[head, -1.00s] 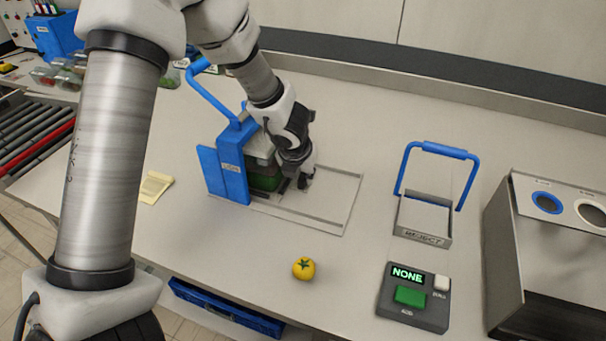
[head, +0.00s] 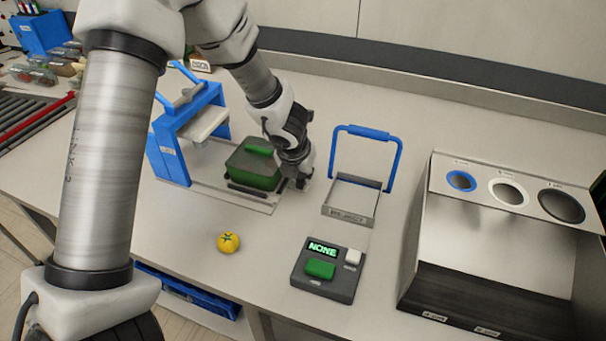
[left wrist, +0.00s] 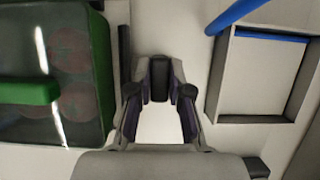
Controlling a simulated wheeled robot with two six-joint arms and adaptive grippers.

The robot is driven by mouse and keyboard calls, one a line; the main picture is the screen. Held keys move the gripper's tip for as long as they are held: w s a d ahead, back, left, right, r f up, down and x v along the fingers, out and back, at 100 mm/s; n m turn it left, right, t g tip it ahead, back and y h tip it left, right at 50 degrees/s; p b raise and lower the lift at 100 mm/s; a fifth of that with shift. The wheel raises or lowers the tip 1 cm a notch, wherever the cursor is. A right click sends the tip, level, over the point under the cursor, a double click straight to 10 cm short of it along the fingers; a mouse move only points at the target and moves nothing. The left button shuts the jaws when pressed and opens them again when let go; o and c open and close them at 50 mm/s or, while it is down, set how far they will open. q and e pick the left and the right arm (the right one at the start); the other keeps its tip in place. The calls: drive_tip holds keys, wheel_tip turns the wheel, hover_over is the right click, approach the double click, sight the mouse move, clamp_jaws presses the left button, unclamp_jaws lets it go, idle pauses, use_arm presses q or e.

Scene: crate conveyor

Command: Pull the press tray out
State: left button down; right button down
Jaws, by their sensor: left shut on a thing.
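The blue press (head: 168,152) stands left of my left arm, its pale pressing plate (head: 205,124) raised. The dark press tray (head: 240,187) is out to the right of the press on its flat metal base (head: 215,195). On it sits a green lidded box (head: 254,168) with a green handle, clear of the plate. My left gripper (head: 302,180) is low at the tray's right end, shut on what appears to be the tray's handle, mostly hidden by the fingers. In the left wrist view the green box (left wrist: 55,85) is left of the gripper (left wrist: 160,85). My right gripper is not in view.
A reject bin (head: 350,213) with a blue hoop is close right of my left gripper. A button box (head: 328,270) reading NONE and a yellow tomato-like item (head: 228,243) are nearer. A holed metal station (head: 500,240) stands right.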

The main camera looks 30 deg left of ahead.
use_arm(q)
drive_tip(key=shift+d, duration=0.1)
drive_tip(key=c, duration=1.4)
unclamp_jaws()
drive_tip(key=shift+o, duration=0.2)
drive_tip(key=shift+w+d, duration=0.2)
drive_tip(key=shift+a, duration=0.1)
drive_tip(key=v, duration=1.2)
drive_tip(key=shift+s+f, duration=0.1)
